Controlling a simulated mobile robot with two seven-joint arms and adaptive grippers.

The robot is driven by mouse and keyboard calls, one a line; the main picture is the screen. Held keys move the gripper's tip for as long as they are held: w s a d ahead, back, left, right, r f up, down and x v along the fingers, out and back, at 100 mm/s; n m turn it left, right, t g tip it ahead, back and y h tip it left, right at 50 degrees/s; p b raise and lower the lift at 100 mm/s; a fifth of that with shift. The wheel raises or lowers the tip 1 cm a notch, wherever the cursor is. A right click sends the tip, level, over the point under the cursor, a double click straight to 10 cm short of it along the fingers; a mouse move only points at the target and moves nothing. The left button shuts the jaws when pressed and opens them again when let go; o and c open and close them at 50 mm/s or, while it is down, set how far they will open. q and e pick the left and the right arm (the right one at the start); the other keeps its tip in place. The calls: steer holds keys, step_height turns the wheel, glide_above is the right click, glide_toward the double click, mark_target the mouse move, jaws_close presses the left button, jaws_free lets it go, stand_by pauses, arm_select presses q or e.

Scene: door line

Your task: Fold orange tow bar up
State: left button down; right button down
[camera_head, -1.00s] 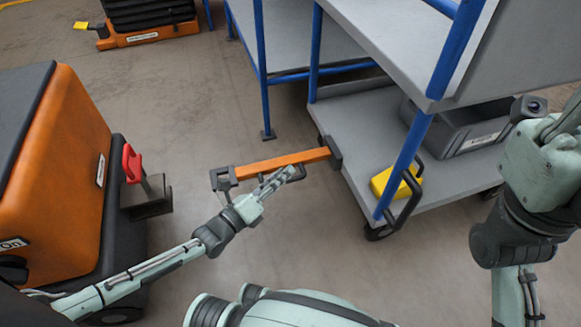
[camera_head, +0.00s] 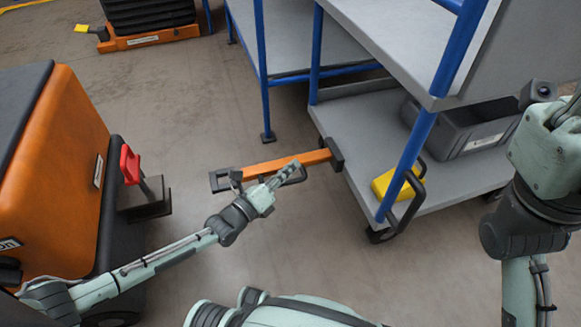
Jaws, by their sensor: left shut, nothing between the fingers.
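The orange tow bar (camera_head: 275,164) sticks out to the left from a dark mount on the end of the grey cart (camera_head: 345,160), roughly level and low over the floor. Its left end carries a dark coupling (camera_head: 220,181). My left gripper (camera_head: 290,176) is at the near side of the bar, close to its middle. Its fingers are shut with nothing between them and overlap the bar's near edge; whether they touch it or a dark handle there I cannot tell. My right arm shows at the right edge, but its gripper is not visible.
An orange tugger (camera_head: 60,170) with a red lever (camera_head: 131,164) and a dark hitch (camera_head: 148,205) stands at left. The cart has blue posts, a yellow block (camera_head: 384,184) and a grey bin (camera_head: 470,130). Floor is clear between tugger and bar.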

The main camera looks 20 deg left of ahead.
stand_by(0.3)
arm_select(q)
steer(key=c, duration=1.5)
jaws_free()
steer(key=shift+c, duration=0.2)
steer(key=v, duration=1.2)
